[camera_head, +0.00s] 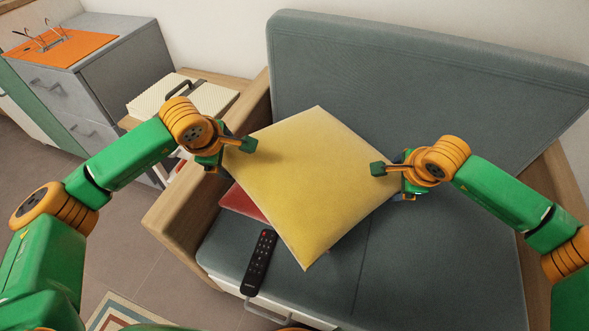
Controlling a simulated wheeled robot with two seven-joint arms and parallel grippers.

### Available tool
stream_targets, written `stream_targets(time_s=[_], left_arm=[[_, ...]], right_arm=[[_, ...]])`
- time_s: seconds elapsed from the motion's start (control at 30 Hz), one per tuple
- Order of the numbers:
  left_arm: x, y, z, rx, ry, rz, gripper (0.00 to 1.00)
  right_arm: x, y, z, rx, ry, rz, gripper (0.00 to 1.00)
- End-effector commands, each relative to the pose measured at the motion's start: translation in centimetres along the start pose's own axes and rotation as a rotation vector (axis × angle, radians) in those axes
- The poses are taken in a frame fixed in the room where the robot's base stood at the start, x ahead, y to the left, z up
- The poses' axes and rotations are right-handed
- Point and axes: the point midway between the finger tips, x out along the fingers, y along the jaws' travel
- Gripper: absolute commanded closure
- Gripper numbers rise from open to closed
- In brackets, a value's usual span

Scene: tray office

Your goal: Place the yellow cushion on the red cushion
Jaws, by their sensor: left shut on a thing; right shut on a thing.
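The yellow cushion (312,190) is held between my two grippers above the sofa seat, turned so that one corner points toward me. My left gripper (238,147) is shut on its left corner. My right gripper (388,170) is shut on its right corner. The red cushion (241,204) lies on the left part of the sofa seat. Only a small part of it shows at the yellow cushion's lower left edge; the rest is hidden under the yellow cushion.
A black remote (259,263) lies on the seat front, near the red cushion. The grey sofa (440,240) has a wooden left armrest (190,205) and a tall backrest. Beside it stand a side table with a white ribbed item (212,99) and a grey cabinet with an orange mat (62,48).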

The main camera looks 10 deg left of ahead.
Motion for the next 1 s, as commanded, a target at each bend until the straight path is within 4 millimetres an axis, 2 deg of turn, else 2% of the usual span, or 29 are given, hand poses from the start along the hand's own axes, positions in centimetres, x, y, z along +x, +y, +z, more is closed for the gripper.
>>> stream_targets(time_s=[0.17,0.5,0.53,0.63,1.0], left_arm=[[1.2,-0.6,0.4,0.006,-0.012,0.001,0.25],[5.3,-2.7,0.4,0.006,-0.012,0.002,0.25],[4.7,-2.4,0.4,0.005,-0.011,0.001,0.25],[4.8,-2.5,0.3,0.004,-0.012,0.0,0.25],[9.0,-4.8,-1.8,0.003,0.001,-0.003,0.25]], right_arm=[[1.2,0.6,0.5,-0.006,-0.013,-0.003,0.25],[5.3,2.7,0.5,-0.006,-0.013,-0.003,0.25],[4.6,2.3,0.5,-0.006,-0.013,-0.003,0.25],[4.4,2.2,0.3,-0.005,-0.012,-0.002,0.25],[4.4,2.3,-1.7,0.0,-0.004,-0.002,0.25]])
